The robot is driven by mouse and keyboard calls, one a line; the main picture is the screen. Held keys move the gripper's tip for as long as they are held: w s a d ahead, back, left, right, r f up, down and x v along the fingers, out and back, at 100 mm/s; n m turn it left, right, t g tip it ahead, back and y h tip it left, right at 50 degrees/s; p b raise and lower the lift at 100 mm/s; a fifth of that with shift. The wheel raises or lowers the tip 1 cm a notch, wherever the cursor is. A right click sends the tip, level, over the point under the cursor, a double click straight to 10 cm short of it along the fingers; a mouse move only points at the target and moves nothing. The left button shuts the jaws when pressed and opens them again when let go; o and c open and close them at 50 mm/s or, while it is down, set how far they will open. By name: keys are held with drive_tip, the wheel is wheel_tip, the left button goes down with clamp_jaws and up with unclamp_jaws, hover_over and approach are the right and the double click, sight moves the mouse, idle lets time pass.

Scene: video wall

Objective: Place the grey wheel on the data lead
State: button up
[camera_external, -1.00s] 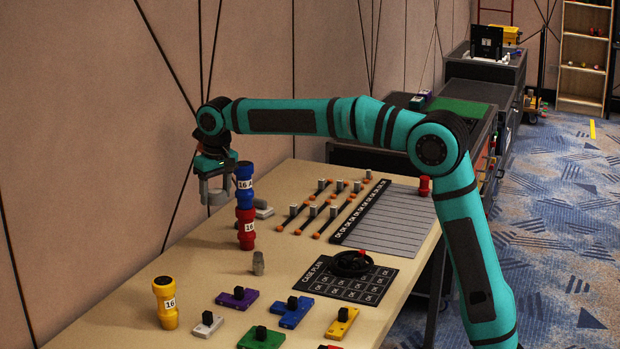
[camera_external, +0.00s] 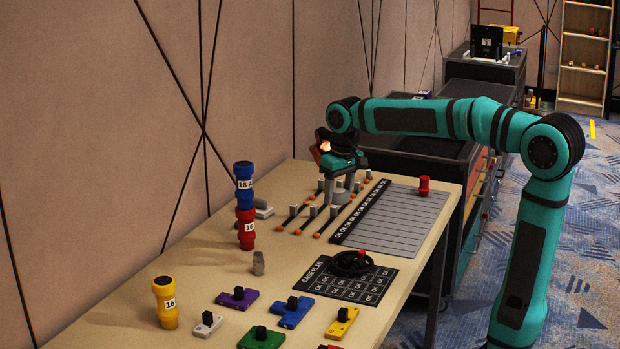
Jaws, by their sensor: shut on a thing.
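My gripper (camera_external: 341,182) is shut on a grey round piece, which I take for the grey wheel (camera_external: 341,197). The gripper points down over the right part of the row of black leads with orange ends and grey blocks. The wheel's height above the table is hard to tell, and the fingers partly hide it. Several black leads (camera_external: 331,223) lie slanted on the table; the gripper hides part of them. I cannot tell which is the data lead. A black coil with a red part (camera_external: 349,264) lies on the dark case plan mat (camera_external: 318,272).
Coloured blocks (camera_external: 237,297) fill the front.

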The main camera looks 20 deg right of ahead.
drive_tip(key=s+d+f, duration=0.2)
drive_tip(key=s+d, duration=0.1)
drive_tip(key=d, duration=0.1)
hover_over(352, 258)
drive_tip(key=f, duration=0.9)
drive_tip(key=shift+s+f, duration=0.2)
drive_tip(key=shift+f, duration=2.35)
drive_tip(key=o, duration=1.1)
drive_tip(key=shift+f, duration=0.1)
drive_tip(key=shift+c, duration=0.2)
wheel_tip(352, 258, up, 12)
drive_tip(key=s, duration=0.1)
drive_tip(key=shift+s+d, duration=0.15)
drive_tip(key=shift+d, duration=0.2)
